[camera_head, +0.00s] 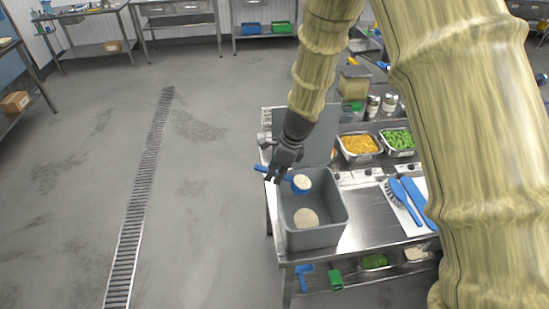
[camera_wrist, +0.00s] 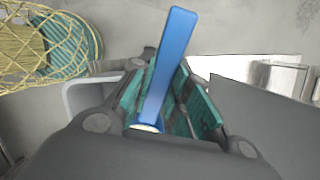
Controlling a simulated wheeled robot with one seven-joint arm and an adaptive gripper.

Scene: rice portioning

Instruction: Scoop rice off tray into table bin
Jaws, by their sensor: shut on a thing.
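My gripper (camera_head: 277,172) is shut on the handle of a blue scoop (camera_head: 301,184), which holds white rice, above the grey bin (camera_head: 318,236). In the wrist view the scoop's blue handle (camera_wrist: 168,62) stands up between the teal finger pads of my gripper (camera_wrist: 168,98), and its bowl is mostly hidden. The grey bin stands on the steel table (camera_head: 362,228) and has a pale heap of rice (camera_head: 306,218) on its floor. I cannot make out the rice tray.
Steel pans of orange food (camera_head: 359,144) and green food (camera_head: 398,140) stand behind the bin. A blue brush (camera_head: 404,198) lies on a white board to the right. Open floor (camera_head: 200,220) with a drain grate (camera_head: 140,200) lies to the left.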

